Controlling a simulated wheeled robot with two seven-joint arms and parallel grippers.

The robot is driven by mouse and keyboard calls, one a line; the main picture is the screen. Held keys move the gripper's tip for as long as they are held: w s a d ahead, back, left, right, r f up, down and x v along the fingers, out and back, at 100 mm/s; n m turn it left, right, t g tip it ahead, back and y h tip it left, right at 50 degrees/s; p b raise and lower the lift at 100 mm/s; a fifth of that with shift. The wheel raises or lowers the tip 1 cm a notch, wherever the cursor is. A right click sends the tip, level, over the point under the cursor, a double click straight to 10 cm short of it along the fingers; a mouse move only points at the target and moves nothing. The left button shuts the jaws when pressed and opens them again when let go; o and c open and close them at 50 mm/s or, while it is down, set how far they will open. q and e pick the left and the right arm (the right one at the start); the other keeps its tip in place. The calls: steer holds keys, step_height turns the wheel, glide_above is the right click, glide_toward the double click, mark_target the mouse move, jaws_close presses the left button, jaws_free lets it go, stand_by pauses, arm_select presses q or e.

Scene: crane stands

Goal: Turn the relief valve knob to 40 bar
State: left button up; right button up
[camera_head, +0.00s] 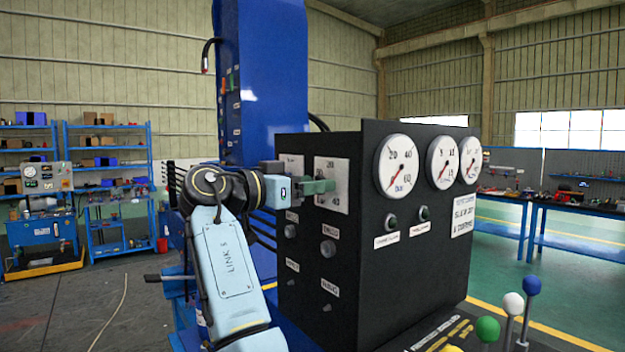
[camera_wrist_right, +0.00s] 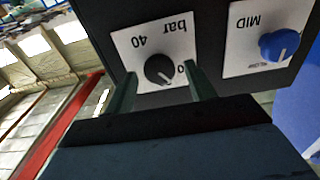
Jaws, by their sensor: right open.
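The relief valve knob (camera_wrist_right: 160,70) is black and round on a white plate (camera_wrist_right: 125,45) marked "bar" and "40". In the right wrist view its pale pointer line points to the lower right, away from the "40" and towards a partly hidden figure. My right gripper (camera_head: 322,187) is open at the side face of the black panel box (camera_head: 345,235). Its green fingers lie on either side of the knob in the wrist view; contact cannot be told. In the head view the gripper hides the knob, while the plate (camera_head: 331,165) shows around it. My left gripper is out of view.
A blue knob (camera_wrist_right: 280,45) on a "MID" plate is beside it. The box's front has several gauges (camera_head: 397,166) and small knobs. Levers with green (camera_head: 488,329), white (camera_head: 513,303) and blue (camera_head: 532,286) balls stand at the lower right. A blue column (camera_head: 262,80) rises behind.

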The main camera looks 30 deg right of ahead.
steer(key=shift+d, duration=0.4)
steer(key=shift+c, duration=0.4)
steer(key=c, duration=0.9)
steer(key=shift+n, duration=0.4)
steer(key=shift+w+f+n+p, duration=0.15)
steer(key=shift+n+p, duration=1.9)
steer(key=shift+n, duration=2.05)
steer(key=shift+w+n+p, duration=0.1)
steer(key=shift+n+p, duration=1.95)
steer(key=shift+n, duration=2.05)
